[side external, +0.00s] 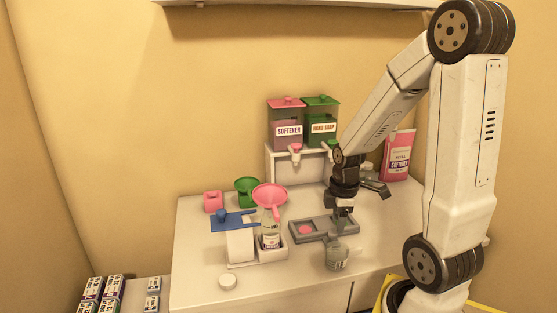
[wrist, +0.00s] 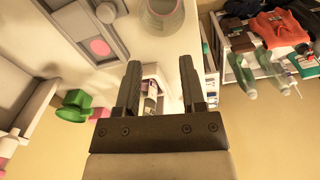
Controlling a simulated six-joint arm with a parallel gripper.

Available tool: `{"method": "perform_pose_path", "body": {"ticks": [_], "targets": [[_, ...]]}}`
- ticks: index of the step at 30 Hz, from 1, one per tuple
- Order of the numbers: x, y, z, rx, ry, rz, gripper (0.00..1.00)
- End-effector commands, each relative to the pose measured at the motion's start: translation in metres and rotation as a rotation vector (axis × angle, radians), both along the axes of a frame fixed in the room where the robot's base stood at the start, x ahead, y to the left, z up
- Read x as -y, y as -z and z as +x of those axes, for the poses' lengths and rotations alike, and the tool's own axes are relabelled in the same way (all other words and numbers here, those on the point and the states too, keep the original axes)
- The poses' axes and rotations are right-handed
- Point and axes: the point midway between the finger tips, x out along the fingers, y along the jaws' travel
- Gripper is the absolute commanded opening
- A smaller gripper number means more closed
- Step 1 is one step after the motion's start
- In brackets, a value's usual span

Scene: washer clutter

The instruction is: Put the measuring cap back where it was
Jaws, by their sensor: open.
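My gripper (side external: 342,216) points down over the right part of the grey tray, behind the clear jar. In the wrist view its two fingers (wrist: 160,65) stand apart with nothing held between them. The grey two-part tray (side external: 330,221) holds a flat pink disc (side external: 306,230) in its left recess. A small white round cap (side external: 228,282) lies at the table's front left. I cannot tell which round piece is the measuring cap. The clear jar (side external: 338,259) stands in front of the tray.
A green funnel (side external: 247,188) and pink cup (side external: 212,202) stand behind. Two dispensers (side external: 303,122) stand on a raised stand. The table's front is mostly clear.

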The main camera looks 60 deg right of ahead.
Motion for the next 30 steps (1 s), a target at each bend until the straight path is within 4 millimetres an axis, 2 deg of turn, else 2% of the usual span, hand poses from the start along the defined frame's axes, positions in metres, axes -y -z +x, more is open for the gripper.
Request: {"method": "perform_pose_path", "body": {"ticks": [3,9,15,21,25,30], "targets": [[-0.025,0.001,0.017,0.028,0.073,-0.005,0.52],[-0.067,0.003,0.038,0.081,0.221,0.005,0.52],[-0.112,0.004,0.052,0.134,0.366,0.037,0.52],[-0.151,0.004,0.057,0.172,0.496,0.081,0.52],[-0.166,0.005,0.058,0.185,0.551,0.103,0.52],[-0.173,0.005,0.058,0.19,0.582,0.115,0.52]]}}
